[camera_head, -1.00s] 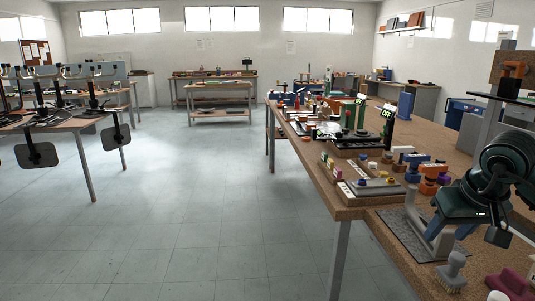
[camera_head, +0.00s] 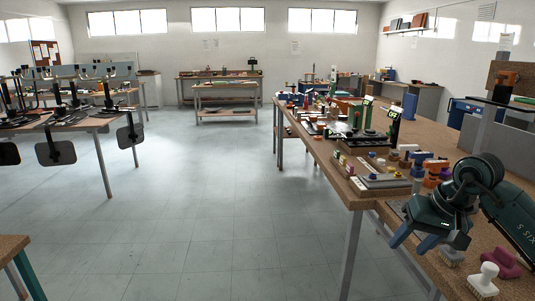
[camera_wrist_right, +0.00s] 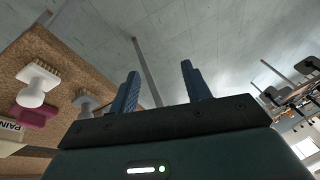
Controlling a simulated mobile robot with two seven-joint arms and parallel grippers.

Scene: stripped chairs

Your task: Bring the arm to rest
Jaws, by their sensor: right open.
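My right gripper (camera_head: 413,242) is dark green with two blue fingers. It hangs over the front edge of the cork-topped workbench (camera_head: 362,187) at the right of the head view, its fingers pointing down and left. In the right wrist view the gripper (camera_wrist_right: 160,72) shows its two fingers spread apart with nothing between them, the grey floor behind them. My left gripper is in neither view.
A tray of small coloured parts (camera_head: 372,178) lies farther along.

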